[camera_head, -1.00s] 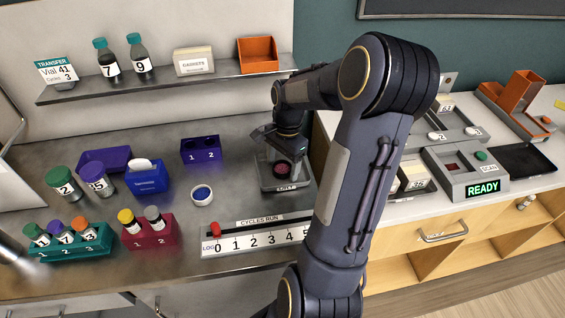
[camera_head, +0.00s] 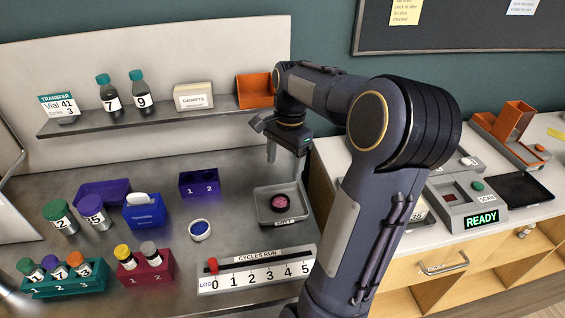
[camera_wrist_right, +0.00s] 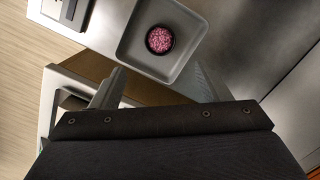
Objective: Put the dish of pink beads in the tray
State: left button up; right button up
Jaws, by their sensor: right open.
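The dish of pink beads (camera_head: 281,203) is a small dark round dish, and it sits inside the square grey tray (camera_head: 262,212). In the right wrist view the dish (camera_wrist_right: 160,39) rests on the tray floor, with the tray rim (camera_wrist_right: 196,57) around it on all sides. My right gripper (camera_head: 268,140) is open and empty, above and behind the tray and apart from the dish. Its fingers (camera_wrist_right: 158,90) show wide apart in the wrist view. My left gripper is not in view.
A dish of blue beads (camera_head: 200,229) stands left of the tray. A purple two-hole rack (camera_head: 200,184) is behind it. The CYCLES RUN scale (camera_head: 257,272) lies in front of the tray. A shelf (camera_head: 150,117) with bottles and boxes runs along the back.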

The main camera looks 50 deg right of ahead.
jog(key=s+a+f+n+t+y, duration=0.1)
jog(key=s+a+n+t, duration=0.1)
jog(key=s+a+n, duration=0.3)
jog(key=s+a+f+n+t+y, duration=0.1)
jog(key=s+a+n+t, duration=0.2)
jog(key=a+n, duration=0.9)
jog(key=s+a, duration=0.2)
jog(key=a, duration=0.6)
jog(key=shift+a+n, duration=0.3)
